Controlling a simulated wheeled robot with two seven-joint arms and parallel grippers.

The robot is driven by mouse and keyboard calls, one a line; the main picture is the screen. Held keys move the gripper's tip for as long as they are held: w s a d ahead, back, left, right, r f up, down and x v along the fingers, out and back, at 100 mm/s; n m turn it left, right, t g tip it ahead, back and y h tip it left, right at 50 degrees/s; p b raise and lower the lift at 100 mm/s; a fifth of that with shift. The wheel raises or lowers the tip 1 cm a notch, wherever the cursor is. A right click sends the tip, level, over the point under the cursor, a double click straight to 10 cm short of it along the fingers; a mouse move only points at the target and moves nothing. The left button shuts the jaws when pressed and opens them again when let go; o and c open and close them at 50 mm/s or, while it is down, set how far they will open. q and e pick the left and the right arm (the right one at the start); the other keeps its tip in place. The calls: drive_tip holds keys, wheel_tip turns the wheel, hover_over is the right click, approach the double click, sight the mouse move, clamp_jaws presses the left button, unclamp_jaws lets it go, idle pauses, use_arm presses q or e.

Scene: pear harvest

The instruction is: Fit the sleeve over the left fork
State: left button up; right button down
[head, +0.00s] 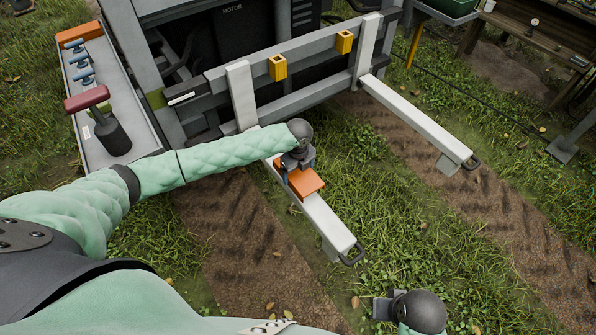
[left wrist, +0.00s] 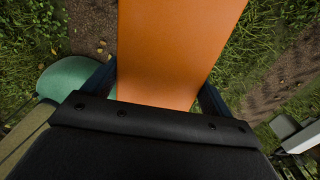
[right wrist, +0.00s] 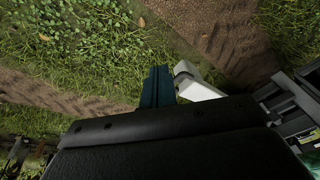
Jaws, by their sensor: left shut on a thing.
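The left fork (head: 327,222) is a long white bar reaching from the machine toward me, with a dark loop at its tip. The orange sleeve (head: 307,184) lies across the fork's middle, with bare fork showing toward the tip. I cannot tell whether it is around the fork or just above it. My left gripper (head: 297,165) is shut on the sleeve. In the left wrist view the sleeve (left wrist: 180,50) fills the space between the fingers and hides the fork. My right gripper (head: 385,308) is shut and empty; its fingers meet in the right wrist view (right wrist: 158,85).
The right white fork (head: 420,125) runs parallel across grass. A grey tray (head: 92,140) holding a red-handled tool (head: 95,105) and blue pieces stands at left. Yellow blocks (head: 277,67) sit on the machine's crossbar. Grass and dirt tracks around the fork tip are clear.

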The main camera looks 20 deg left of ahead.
use_arm(q)
drive_tip(key=shift+f+b, duration=1.05)
drive_tip(key=shift+f, duration=0.15)
drive_tip(key=shift+f+b, duration=0.3)
drive_tip(key=shift+f, duration=1.75)
use_arm(e)
drive_tip(key=w+a+f+t+y, duration=0.1)
drive_tip(key=a+f, duration=0.2)
drive_tip(key=f, duration=0.1)
drive_tip(key=shift+w+a+f, duration=0.2)
drive_tip(key=shift+w+a, duration=0.05)
drive_tip(key=shift+a, duration=0.15)
use_arm(q)
drive_tip(key=o, duration=0.9)
drive_tip(key=shift+o, duration=0.2)
